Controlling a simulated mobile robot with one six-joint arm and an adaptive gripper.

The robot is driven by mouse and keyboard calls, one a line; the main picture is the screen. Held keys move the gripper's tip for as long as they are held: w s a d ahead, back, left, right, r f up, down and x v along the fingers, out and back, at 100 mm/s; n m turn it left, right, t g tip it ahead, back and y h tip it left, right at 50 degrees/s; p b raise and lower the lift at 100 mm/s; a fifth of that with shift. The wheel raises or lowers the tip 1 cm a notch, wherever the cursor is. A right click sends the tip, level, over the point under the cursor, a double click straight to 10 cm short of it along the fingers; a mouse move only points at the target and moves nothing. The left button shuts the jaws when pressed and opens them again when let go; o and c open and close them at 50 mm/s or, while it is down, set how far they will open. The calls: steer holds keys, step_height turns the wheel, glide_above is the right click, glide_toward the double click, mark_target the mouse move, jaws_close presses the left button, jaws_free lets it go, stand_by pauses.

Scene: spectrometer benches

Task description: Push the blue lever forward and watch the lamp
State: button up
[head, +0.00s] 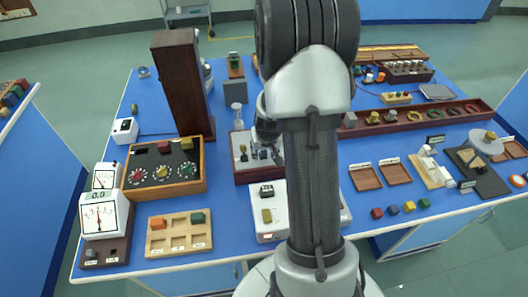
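I cannot make out a blue lever or a lamp for certain; my arm covers the middle of the table. A white box (267,228) at the front middle carries a small dark part (266,190) and a yellowish part (267,215) on top. My arm hides its right portion. Behind it is a dark red-brown box (241,173) with small grey and dark parts in it. The end of my arm, with my gripper (266,139), is partly hidden behind my own links above this box. Its fingers are not clear, and I see nothing held.
A tall dark wooden column (180,85) stands at the back left. A control panel with knobs (162,173), white meters (105,214) and a block tray (179,232) fill the left. Small brown trays (365,177) and coloured cubes (394,210) lie right, with bare blue tabletop between.

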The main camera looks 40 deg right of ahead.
jaws_close()
stand_by(0.4)
